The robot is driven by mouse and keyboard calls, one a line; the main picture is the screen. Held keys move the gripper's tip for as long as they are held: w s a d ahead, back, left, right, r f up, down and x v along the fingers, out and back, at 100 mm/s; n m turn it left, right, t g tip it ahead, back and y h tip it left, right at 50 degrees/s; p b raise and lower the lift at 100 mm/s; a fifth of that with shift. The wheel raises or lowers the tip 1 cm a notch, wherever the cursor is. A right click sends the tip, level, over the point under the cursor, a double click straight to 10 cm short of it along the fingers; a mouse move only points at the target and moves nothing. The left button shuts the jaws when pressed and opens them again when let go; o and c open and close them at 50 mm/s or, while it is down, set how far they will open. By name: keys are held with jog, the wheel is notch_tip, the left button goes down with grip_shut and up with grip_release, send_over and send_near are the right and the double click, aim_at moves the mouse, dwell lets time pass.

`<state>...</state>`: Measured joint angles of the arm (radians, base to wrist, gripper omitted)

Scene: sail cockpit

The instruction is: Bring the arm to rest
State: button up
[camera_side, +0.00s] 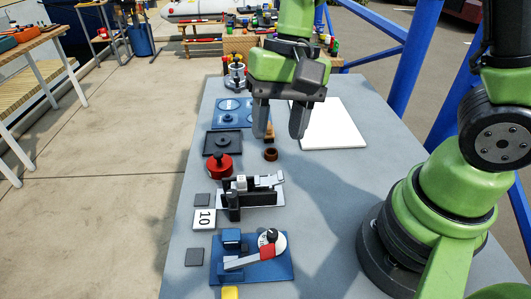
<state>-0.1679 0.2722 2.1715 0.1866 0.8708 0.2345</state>
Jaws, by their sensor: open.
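My gripper (280,118) hangs over the middle of the grey table (335,210), fingers pointing down. The two dark fingers are apart, with nothing between them. The fingertips appear above the table near a small brown ring (271,154), and I cannot tell the exact height. My green arm comes down from the top of the picture, and its base stands on the right.
A white board (333,125) lies right of the gripper. The table's centre right is clear.

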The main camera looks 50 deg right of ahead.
jog(key=s+d+r+n+t, duration=0.1)
jog(key=s+d+r+t, duration=0.2)
jog(key=r, duration=0.3)
jog(key=s+d+r+n+t+h, duration=0.1)
jog(key=s+d+r+n+t, duration=0.1)
jog(key=s+r+t, duration=0.2)
jog(key=shift+s+d+r+t, duration=0.4)
jog(key=shift+s+r, duration=0.4)
jog(key=shift+r, duration=0.1)
dwell(1.6)
